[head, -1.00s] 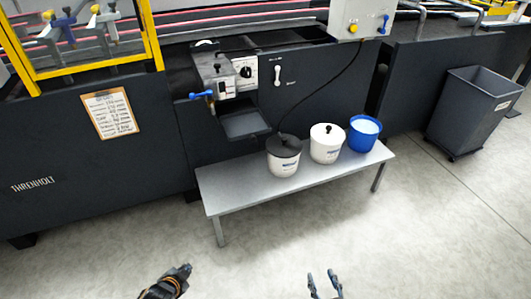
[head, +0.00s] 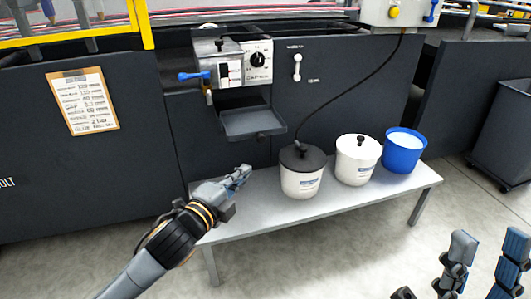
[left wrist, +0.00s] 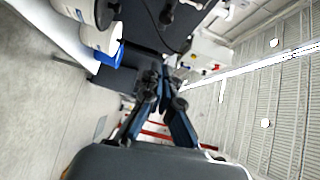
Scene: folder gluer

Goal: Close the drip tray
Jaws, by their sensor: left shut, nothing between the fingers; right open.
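The drip tray (head: 252,124) is a dark grey shallow tray that sticks out from the machine front below the glue unit (head: 232,66). My left gripper (head: 244,172) is shut and empty. In the head view it shows below the tray, apart from it, over the left part of the bench. The left wrist view shows its fingers (left wrist: 160,88) close together at the tips; I cannot surely make out the tray there. My right gripper (head: 486,248) is open and empty at the bottom right of the head view, away from the tray.
A low grey bench (head: 330,203) carries a black-lidded white pot (head: 301,178), a white-lidded pot (head: 356,163) and a blue bucket (head: 404,152). A blue-handled valve (head: 194,77) sits above left of the tray. A cable hangs to the black-lidded pot. A grey bin (head: 503,125) stands at right.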

